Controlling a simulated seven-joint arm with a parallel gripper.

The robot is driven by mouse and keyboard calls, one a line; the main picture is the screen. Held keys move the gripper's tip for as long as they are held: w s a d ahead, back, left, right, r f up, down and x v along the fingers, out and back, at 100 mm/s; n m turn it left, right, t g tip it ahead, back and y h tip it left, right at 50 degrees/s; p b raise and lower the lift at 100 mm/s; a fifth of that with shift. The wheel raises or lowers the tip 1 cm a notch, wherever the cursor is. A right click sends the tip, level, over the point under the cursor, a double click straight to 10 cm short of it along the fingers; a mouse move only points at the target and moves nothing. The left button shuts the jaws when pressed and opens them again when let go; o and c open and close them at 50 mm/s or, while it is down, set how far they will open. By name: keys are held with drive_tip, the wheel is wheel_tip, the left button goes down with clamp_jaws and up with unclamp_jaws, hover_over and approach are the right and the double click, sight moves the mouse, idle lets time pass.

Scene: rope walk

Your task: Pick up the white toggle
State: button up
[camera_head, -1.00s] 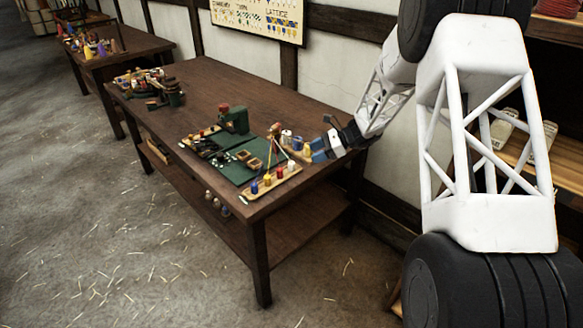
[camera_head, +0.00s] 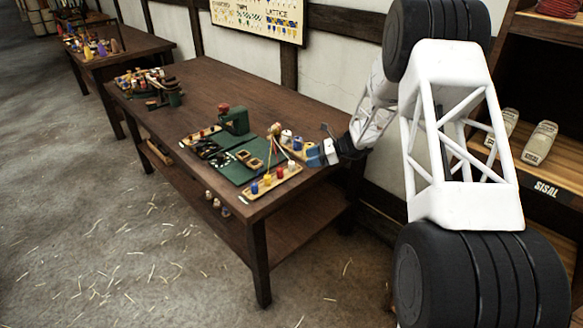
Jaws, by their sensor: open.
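A white peg-like piece (camera_head: 291,164) stands at the right end of the front wooden strip, beside red (camera_head: 280,173), yellow (camera_head: 267,180) and blue (camera_head: 254,188) ones. It looks like the white toggle, but it is small here. The finger gap is too small to make out.
A green mat (camera_head: 236,172) with small wooden parts lies left of the strips. A green block-like device (camera_head: 234,121) stands behind it. Thin sticks (camera_head: 274,140) rise between the strips. The wooden table (camera_head: 190,90) has bare room at the back. Shelves (camera_head: 550,185) stand at the right.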

sight(293, 162)
drive_tip(key=shift+a+f, duration=0.25)
drive_tip(key=shift+a, duration=0.35)
drive_tip(key=shift+a, duration=0.1)
drive_tip(key=shift+x, duration=2.5)
drive_tip(key=c, duration=1)
drive_tip(key=shift+r, duration=0.15)
